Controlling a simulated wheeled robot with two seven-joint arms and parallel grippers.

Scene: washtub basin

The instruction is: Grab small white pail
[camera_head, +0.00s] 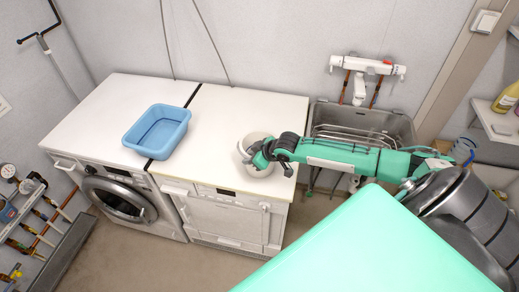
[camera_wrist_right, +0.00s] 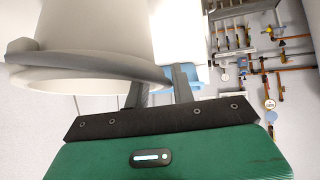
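The small white pail (camera_head: 246,166) stands on the right part of the white worktop. My right gripper (camera_head: 258,158) is at the pail's right side, over its rim, and covers part of it. My left gripper is not in view.
A blue basin (camera_head: 157,131) sits on the worktop left of the pail, with free surface between them. A metal sink (camera_head: 395,124) with a wall tap (camera_head: 361,88) lies right of the worktop. Washing machines (camera_head: 120,198) stand below the worktop.

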